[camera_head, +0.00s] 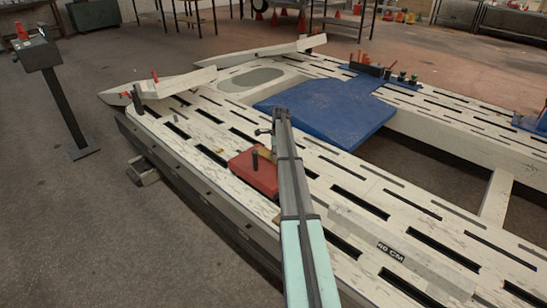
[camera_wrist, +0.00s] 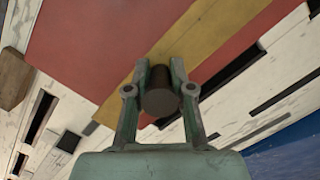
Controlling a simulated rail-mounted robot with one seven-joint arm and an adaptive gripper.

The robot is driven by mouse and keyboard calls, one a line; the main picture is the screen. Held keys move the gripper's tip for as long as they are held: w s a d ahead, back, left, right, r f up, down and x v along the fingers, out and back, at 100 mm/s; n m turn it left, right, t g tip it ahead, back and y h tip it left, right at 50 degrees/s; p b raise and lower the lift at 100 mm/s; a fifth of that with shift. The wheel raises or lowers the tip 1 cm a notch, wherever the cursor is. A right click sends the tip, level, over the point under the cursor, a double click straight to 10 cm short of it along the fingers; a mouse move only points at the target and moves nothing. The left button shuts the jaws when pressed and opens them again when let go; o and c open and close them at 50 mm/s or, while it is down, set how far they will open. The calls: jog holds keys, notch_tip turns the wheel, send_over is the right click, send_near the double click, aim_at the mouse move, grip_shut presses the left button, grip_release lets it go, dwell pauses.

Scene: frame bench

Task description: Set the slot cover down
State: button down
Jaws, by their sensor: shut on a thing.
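The slot cover is a red plate (camera_head: 253,178) with a yellow stripe, over the near-left rail of the slotted white frame; its red face (camera_wrist: 110,35) fills the upper wrist view. My gripper (camera_wrist: 159,88) is shut on a dark round knob (camera_wrist: 160,103) that stands in front of the plate in that view. In the head view my arm hides the plate's right side, and the fingers do not show clearly. A dark upright peg (camera_head: 255,160) shows at the plate. I cannot tell whether the plate touches the frame or hangs just above it.
The white frame (camera_head: 330,190) has several dark slots. A blue plate (camera_head: 325,110) lies behind my arm to the right. A brown block (camera_wrist: 12,78) is at the wrist view's left edge. A post (camera_head: 62,105) stands left.

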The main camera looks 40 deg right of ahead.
jog(key=shift+f, duration=0.5)
jog(key=c, duration=1)
grip_release()
jog(key=shift+f, duration=0.15)
jog(key=r, duration=0.4)
jog(key=d+r, duration=0.1)
jog(key=r, duration=0.3)
jog(key=s+r+p, duration=0.1)
jog(key=r, duration=0.3)
jog(key=shift+d+r, duration=0.1)
jog(key=shift+d, duration=0.1)
